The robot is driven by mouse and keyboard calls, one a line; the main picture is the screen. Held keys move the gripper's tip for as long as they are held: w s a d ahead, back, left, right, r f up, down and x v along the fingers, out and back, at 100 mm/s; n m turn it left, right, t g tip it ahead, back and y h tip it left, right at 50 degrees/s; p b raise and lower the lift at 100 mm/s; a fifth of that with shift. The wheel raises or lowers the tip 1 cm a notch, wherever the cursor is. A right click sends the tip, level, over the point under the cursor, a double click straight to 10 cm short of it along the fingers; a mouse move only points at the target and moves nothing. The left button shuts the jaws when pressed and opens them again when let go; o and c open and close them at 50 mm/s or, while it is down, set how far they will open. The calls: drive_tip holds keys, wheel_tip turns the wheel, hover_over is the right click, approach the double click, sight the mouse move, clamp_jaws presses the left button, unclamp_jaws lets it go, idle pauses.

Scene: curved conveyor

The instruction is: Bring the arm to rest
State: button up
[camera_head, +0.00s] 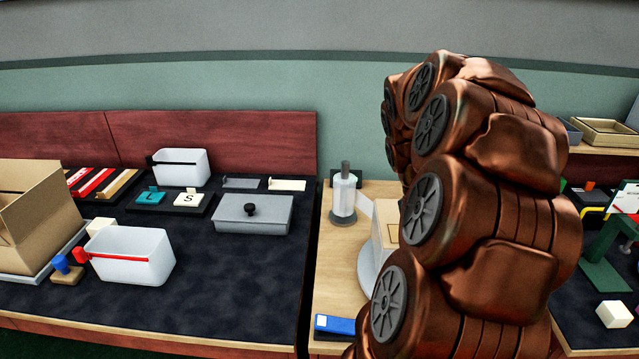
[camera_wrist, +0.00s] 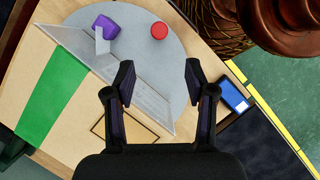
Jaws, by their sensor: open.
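My gripper (camera_wrist: 159,82) is open in the wrist view, with nothing between its two dark fingers. It hangs above a light wooden surface with a round grey disc (camera_wrist: 178,38). My copper-coloured arm fills the right middle of the head view and hides the gripper there. In the wrist view a cardboard box with a green stripe (camera_wrist: 52,98) is at the left. A purple object (camera_wrist: 105,27) and a red round object (camera_wrist: 159,30) are on the disc beyond the fingers.
A blue case (camera_wrist: 235,96) is right of the fingers, and it shows in the head view (camera_head: 335,325). A dark-topped table at left carries white bins (camera_head: 130,258), a grey lidded box (camera_head: 252,215) and an open carton (camera_head: 40,215). A green stand (camera_head: 604,255) is at far right.

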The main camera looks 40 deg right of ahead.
drive_tip(key=w+a+r+n+t+p, duration=0.1)
drive_tip(key=w+a+r+p, duration=0.15)
drive_tip(key=a, duration=0.45)
drive_tip(key=w+a+r+p, duration=0.2)
drive_tip(key=w+a, duration=0.2)
drive_tip(key=a, duration=0.4)
drive_tip(key=s+a+p, duration=0.2)
drive_tip(key=a, duration=0.6)
drive_tip(key=s+a+r+t+p, duration=0.1)
drive_tip(key=s+a+p, duration=0.2)
drive_tip(key=a, duration=0.6)
drive_tip(key=shift+s+a+r+m+t, duration=0.2)
drive_tip(key=shift+a+r+m+t, duration=0.1)
drive_tip(key=shift+m, duration=0.1)
drive_tip(key=shift+c, duration=0.2)
